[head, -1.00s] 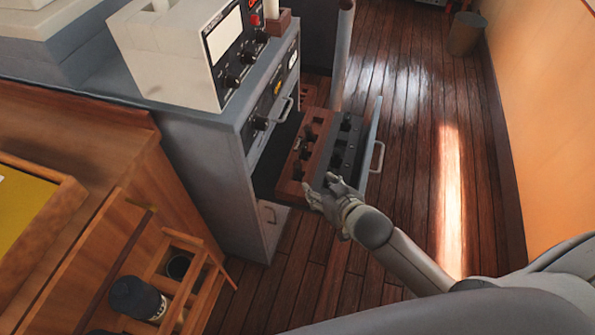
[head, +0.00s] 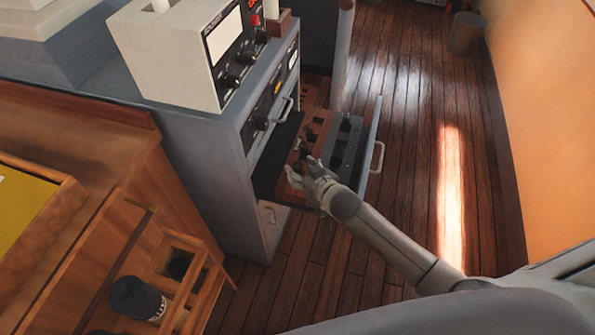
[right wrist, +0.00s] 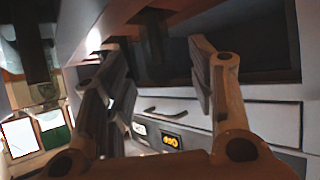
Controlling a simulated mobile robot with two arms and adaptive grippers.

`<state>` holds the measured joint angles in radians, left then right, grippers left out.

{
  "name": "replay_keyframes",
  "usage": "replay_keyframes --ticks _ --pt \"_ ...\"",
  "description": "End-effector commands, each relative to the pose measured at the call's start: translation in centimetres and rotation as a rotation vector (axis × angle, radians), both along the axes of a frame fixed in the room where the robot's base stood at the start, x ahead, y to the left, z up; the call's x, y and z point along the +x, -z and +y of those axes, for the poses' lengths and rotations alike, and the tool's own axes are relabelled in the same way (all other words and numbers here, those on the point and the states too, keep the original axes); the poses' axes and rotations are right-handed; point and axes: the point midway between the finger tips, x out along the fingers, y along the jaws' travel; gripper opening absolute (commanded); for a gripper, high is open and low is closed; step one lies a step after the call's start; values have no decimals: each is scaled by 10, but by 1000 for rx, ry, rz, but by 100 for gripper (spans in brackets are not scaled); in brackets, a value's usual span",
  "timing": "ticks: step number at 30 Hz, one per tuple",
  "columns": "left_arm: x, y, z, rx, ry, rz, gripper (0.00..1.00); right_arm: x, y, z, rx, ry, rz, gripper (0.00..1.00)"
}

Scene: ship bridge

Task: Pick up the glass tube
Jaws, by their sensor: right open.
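The open drawer (head: 372,150) sticks out of the grey cabinet and holds a reddish-brown rack (head: 318,125) with several small dark pieces standing in it. They are too small to tell which is the glass tube. My right gripper (head: 302,171) is over the near end of the drawer, beside the rack. In the right wrist view my right gripper (right wrist: 155,78) has its two fingers spread, with no object clearly held. A dark, partly see-through upright shape (right wrist: 154,38) shows behind the gap; I cannot tell if it is the tube. My left gripper is out of view.
The grey cabinet (head: 205,150) with a cream instrument box (head: 165,55) on top stands left of the drawer. A wooden holder (head: 208,272) with a dark bottle (head: 135,297) is at lower left. Wood floor (head: 400,150) is free on the right.

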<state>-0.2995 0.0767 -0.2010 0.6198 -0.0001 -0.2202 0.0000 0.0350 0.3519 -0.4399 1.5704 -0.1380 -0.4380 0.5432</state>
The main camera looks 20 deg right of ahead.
Motion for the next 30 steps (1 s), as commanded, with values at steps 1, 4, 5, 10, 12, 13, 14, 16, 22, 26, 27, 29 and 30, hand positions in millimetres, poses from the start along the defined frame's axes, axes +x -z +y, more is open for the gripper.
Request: replay_keyframes --ticks 1,4,5,10,12,13,14,16,22,26,27,29,30 --pt "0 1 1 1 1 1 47 6 3 0 -1 0 -1 51" --pt "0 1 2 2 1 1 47 11 6 2 -1 0 -1 51" --pt "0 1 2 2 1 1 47 12 7 2 -1 0 0 51" --pt "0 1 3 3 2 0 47 13 8 2 -1 0 0 51" --pt "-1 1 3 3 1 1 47 13 7 2 -1 0 0 51" --pt "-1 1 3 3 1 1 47 13 7 2 -1 0 0 50" --pt "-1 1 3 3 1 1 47 13 7 2 -1 0 0 46" --pt "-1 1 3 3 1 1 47 13 7 2 -1 0 0 37" --pt "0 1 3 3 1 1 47 12 7 2 -1 0 0 12" --pt "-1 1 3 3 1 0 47 13 7 2 -1 0 0 2" --pt "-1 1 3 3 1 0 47 13 7 2 -1 0 -1 2" --pt "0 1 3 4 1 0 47 13 7 2 -1 0 -1 2" --pt "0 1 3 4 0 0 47 13 7 2 -1 0 -1 2"
